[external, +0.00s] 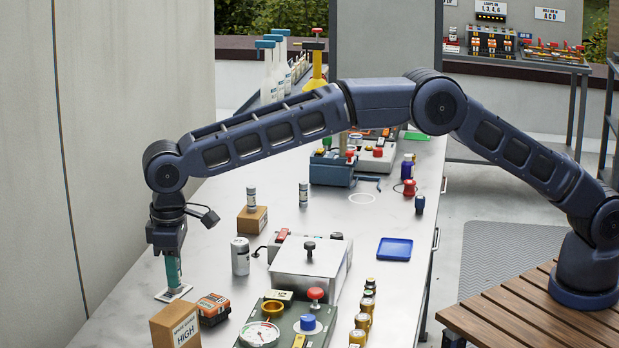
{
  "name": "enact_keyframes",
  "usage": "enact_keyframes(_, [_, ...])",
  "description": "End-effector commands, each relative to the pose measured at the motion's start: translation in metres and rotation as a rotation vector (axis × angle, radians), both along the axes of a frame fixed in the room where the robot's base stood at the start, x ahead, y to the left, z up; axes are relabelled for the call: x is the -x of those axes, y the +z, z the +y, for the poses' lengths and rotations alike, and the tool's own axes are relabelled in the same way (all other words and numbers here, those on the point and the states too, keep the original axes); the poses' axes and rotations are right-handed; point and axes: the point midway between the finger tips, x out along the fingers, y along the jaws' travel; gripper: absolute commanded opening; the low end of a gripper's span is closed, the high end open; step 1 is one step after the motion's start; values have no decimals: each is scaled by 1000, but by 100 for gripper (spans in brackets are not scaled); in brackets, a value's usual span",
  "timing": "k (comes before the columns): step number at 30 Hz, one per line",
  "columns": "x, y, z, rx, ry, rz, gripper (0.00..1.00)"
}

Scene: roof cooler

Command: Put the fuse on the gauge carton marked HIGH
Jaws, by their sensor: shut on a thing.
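The carton marked HIGH (178,327) is a brown box at the lower left with a white label on its front. My gripper (172,256) points down behind it, near the table's left edge. It is shut on an upright teal-green piece (173,270); I cannot tell if this is the fuse. The piece is just above or touching a flat whitish plate (174,293). A small labelled cylinder (251,196) stands on another brown carton (252,220), and a similar cylinder (303,193) stands on the table. The visible top of the HIGH carton is bare.
An orange and black box (213,309) stands just right of the HIGH carton. A grey cylinder (240,257), a metal box (309,265) and a green gauge panel (286,327) crowd the front middle. A blue tray (395,249) lies right. The table between the cylinders is clear.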

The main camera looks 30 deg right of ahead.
Motion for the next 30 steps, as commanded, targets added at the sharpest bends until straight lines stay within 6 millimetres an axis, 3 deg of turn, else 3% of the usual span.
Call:
enact_keyframes(6, [0, -27, 0, 1, 0, 1, 0])
enact_keyframes(17, [0, -30, 0, 1, 0, 1, 0])
enact_keyframes(18, [0, -30, 0, 1, 0, 1, 25])
enact_keyframes(21, [0, -30, 0, 1, 0, 1, 44])
enact_keyframes(30, [0, -29, 0, 1, 0, 1, 45])
